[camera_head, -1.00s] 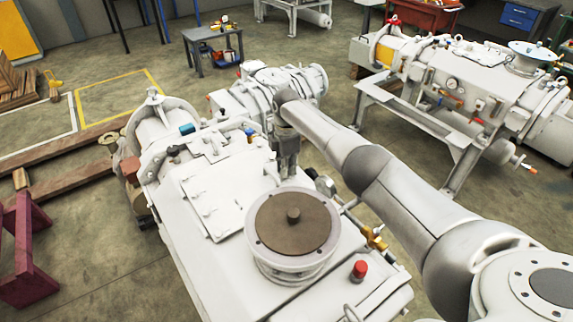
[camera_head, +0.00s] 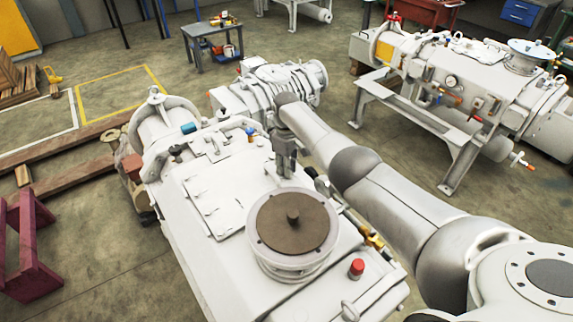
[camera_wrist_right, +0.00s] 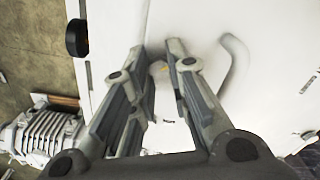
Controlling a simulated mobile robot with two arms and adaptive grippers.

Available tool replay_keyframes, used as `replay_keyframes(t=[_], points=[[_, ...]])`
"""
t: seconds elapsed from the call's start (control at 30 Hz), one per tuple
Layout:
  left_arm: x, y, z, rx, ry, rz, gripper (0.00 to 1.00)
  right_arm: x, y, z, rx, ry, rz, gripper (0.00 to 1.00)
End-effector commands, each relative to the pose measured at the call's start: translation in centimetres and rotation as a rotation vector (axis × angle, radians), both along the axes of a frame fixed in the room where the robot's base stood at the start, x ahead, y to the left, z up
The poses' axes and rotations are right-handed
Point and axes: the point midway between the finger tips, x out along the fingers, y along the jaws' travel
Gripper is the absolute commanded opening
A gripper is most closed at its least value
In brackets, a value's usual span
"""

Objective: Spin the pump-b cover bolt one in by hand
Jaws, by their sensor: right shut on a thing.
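My right gripper (camera_head: 284,170) points down at the top of the near white pump (camera_head: 205,250), just behind the round flange with the brown disc (camera_head: 293,222). In the right wrist view, the two grey fingers of the gripper (camera_wrist_right: 164,55) come close together over the white surface of the pump (camera_wrist_right: 115,45). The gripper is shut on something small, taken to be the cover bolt. A small yellowish spot shows between the fingers, but the bolt's shape and how deep it sits are hidden. My left gripper is not in view.
A red-capped fitting (camera_head: 357,268) and brass valve parts (camera_head: 375,240) stand right of the flange, near my right arm. A black knob (camera_wrist_right: 77,38) shows left of the fingers in the wrist view. Another white machine (camera_head: 450,85) stands at the right.

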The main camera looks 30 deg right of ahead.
Motion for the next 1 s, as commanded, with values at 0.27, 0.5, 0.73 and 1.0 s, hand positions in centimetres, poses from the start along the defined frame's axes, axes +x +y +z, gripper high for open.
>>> replay_keyframes(t=[0.27,0.5,0.73,1.0], points=[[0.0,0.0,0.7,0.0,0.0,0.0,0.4,0.2,0.0,0.3,0.0,-0.004,-0.261,0.0],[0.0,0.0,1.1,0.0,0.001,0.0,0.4,0.2,0.0,0.3,0.001,-0.004,-0.489,0.0],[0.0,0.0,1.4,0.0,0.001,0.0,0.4,0.2,0.0,0.3,0.001,-0.005,-0.707,0.0],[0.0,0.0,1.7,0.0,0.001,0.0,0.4,0.2,0.0,0.3,0.001,-0.004,-0.963,0.0]])
